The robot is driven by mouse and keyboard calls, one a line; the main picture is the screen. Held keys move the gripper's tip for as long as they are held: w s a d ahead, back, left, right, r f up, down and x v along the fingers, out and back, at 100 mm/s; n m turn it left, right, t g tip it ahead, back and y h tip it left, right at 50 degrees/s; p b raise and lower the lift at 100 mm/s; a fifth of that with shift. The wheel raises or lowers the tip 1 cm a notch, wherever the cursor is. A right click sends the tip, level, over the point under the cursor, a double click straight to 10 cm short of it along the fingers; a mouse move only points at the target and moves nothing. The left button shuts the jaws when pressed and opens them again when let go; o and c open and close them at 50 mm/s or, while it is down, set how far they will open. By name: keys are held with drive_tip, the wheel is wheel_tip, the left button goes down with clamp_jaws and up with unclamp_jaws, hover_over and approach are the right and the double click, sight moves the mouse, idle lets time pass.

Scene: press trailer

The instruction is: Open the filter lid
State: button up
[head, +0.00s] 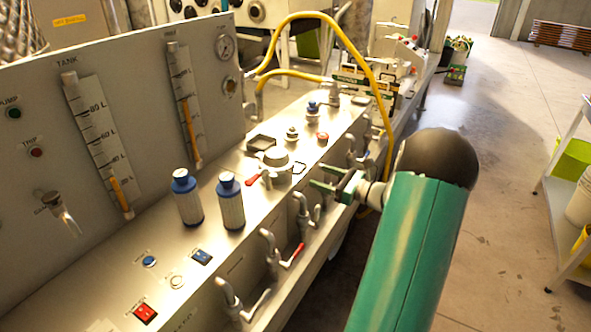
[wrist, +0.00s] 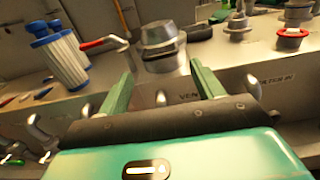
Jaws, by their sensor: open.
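A round grey metal housing with a domed cap, which looks like the filter lid (head: 276,156), stands on the steel bench top. In the wrist view the lid (wrist: 160,36) is just beyond my fingertips, roughly centred between them, and looks seated on its body. My gripper (head: 318,177) is at the bench's front edge, to the right of the lid, with its green fingers apart. In the wrist view my gripper (wrist: 161,72) is empty and does not touch the lid. Any latch or hinge is too small to tell.
A red valve handle (head: 254,179) sticks out beside the lid. Two blue-topped filter cartridges (head: 230,201) stand to the left. Pipe fittings (head: 303,214) line the front edge. A yellow hose (head: 377,92) arches behind my gripper. Open floor (head: 500,120) lies to the right.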

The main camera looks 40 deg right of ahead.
sight(283, 159)
drive_tip(key=x, duration=0.9)
drive_tip(key=shift+a, duration=0.15)
drive_tip(key=shift+w, duration=0.1)
drive_tip(key=c, duration=1.1)
